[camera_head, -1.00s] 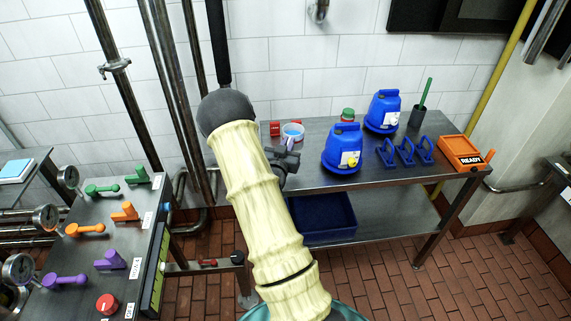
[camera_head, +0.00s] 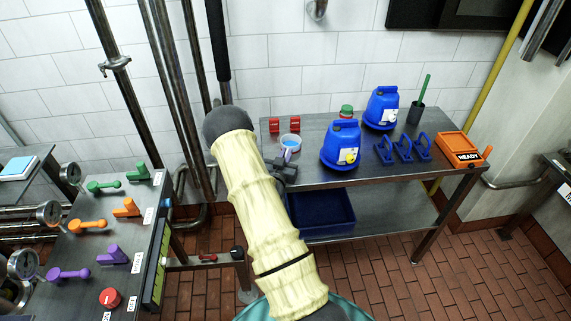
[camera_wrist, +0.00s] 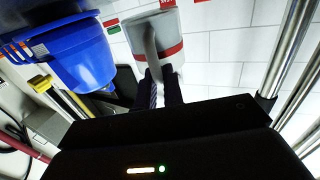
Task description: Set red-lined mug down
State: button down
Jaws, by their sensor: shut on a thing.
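The mug (camera_head: 290,142) is pale with a light blue inside and shows near the left end of the steel table in the head view. In the wrist view the mug (camera_wrist: 172,32) is grey-white with a red band, and its handle points toward me. My gripper (camera_wrist: 160,92) is shut on that handle. In the head view my gripper (camera_head: 284,168) is dark, at the table's front left edge, partly hidden by my arm. I cannot tell whether the mug's base touches the tabletop.
The steel table (camera_head: 330,178) holds two small red blocks (camera_head: 284,124) behind the mug, blue jugs (camera_head: 341,146) to its right, blue handled pieces (camera_head: 404,148) and an orange READY box (camera_head: 458,149). A blue bin (camera_head: 322,213) sits on the lower shelf. A valve panel (camera_head: 105,240) stands left.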

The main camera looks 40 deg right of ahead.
notch_tip(320, 180, down, 4)
jog(key=shift+f+p, duration=0.1)
jog(key=shift+p, duration=0.35)
jog(key=shift+w, duration=0.1)
